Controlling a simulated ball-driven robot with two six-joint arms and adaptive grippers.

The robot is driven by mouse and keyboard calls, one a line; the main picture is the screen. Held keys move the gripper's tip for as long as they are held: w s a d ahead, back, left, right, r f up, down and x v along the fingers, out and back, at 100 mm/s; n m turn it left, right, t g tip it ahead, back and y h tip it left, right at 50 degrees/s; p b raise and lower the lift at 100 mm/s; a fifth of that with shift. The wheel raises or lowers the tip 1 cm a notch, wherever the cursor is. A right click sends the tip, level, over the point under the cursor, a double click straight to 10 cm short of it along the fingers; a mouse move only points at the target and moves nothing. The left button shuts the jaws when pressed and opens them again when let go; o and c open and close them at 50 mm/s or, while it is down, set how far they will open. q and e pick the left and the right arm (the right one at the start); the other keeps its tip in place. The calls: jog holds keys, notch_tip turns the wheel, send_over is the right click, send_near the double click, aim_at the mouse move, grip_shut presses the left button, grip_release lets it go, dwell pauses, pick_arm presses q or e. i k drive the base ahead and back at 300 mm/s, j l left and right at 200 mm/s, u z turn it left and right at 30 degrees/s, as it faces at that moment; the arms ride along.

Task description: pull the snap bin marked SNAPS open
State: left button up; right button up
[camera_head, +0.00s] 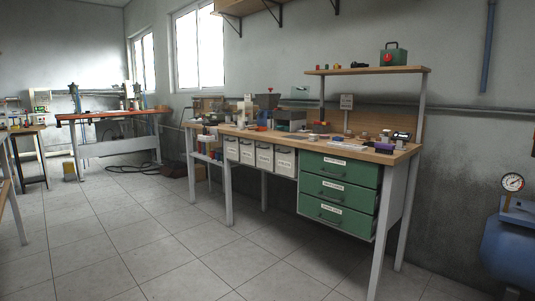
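A row of several pale grey bins hangs under the wooden top of the workbench (325,147), left of the green drawers. They are a far-left bin (231,151), two middle bins (247,153) and (264,158), and a right bin (285,164). Each has a small front label, too small to read, so I cannot tell which is marked SNAPS. All the bins look closed, with their fronts roughly in line. Neither of my grippers is in view.
Three green drawers (337,190) with white labels look shut beside the bins. Bench legs (228,195) stand in front. The tiled floor (170,245) before the bench is clear. A blue tank (510,250) stands at the right edge.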

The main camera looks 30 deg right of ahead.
aim_at(265, 152)
jog(key=i+l+z, duration=0.3)
jog(key=i+l, duration=0.2)
jog(key=i+l+z, duration=0.3)
jog(key=i, duration=0.3)
jog(key=i+j+z, duration=0.2)
jog(key=i+j, duration=0.3)
jog(key=i+j+z, duration=0.25)
jog(key=i+j, duration=0.2)
jog(key=j, duration=0.15)
